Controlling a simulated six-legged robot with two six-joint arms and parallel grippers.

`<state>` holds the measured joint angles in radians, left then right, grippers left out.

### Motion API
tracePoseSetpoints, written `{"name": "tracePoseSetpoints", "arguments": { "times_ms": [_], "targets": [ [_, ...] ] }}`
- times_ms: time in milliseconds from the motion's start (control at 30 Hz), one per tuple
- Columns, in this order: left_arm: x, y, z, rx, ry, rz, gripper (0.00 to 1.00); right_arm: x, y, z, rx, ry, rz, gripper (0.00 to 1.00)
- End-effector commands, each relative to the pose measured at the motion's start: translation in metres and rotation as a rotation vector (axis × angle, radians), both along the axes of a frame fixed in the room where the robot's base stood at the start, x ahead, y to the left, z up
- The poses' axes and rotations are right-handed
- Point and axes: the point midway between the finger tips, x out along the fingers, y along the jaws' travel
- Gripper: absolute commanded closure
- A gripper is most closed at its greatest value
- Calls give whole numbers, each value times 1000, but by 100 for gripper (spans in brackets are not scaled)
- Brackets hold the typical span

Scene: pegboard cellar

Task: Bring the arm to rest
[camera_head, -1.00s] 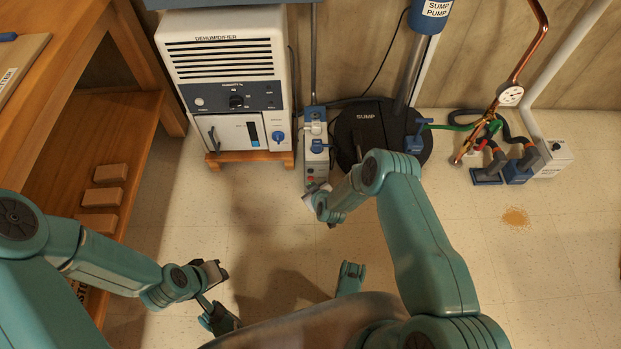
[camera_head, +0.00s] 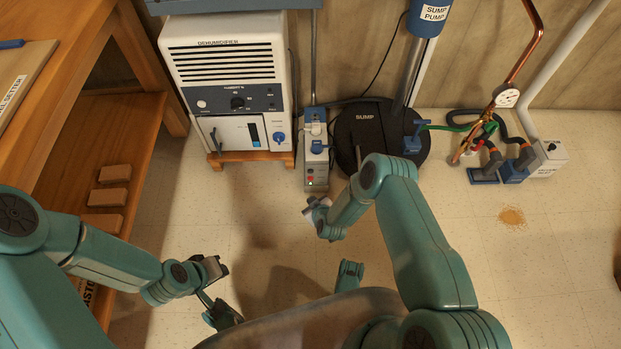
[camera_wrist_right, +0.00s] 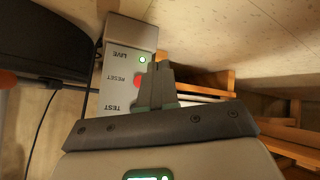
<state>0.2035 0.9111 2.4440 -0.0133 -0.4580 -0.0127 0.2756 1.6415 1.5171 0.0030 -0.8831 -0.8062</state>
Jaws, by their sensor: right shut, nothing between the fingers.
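My right gripper (camera_head: 314,206) is in the head view, just in front of the power box (camera_head: 317,170) on the floor and apart from it. In the right wrist view its fingers (camera_wrist_right: 157,82) are shut with nothing between them. Behind them that view shows the box's panel (camera_wrist_right: 125,68), marked LIVE, RESET and TEST, with a lit green light and a red button. My left gripper (camera_head: 216,272) hangs at the lower left over the floor, clear of objects; its jaws are too small and turned to judge.
A dehumidifier (camera_head: 228,90) stands on a low wooden stand behind. The black sump cover (camera_head: 365,140) and pump are right of the box. A wooden bench (camera_head: 60,110) with several blocks on its shelf is at left. A stain (camera_head: 512,217) marks the floor at right. Open floor lies between.

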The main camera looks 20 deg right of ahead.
Motion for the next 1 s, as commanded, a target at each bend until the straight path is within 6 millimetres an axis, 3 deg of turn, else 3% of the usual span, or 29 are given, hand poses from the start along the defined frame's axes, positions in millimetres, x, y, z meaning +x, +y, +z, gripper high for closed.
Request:
{"name": "tracePoseSetpoints", "arguments": {
  "times_ms": [667,767,867,933,1000],
  "targets": [
    [0,0,0,0,0,0,100,7,-2,7,-4,-14,-1,100],
    [0,0,0,0,0,0,100,30,-14,33,-17,-62,-10,100],
    [-2,0,0,-1,3,-1,100,47,-27,82,-23,-95,-5,100],
    [-4,-1,0,-2,10,-3,100,39,-29,112,3,-62,6,100],
    [-7,-1,0,-3,21,-4,100,16,-26,136,72,12,-3,100]
  ]
}}
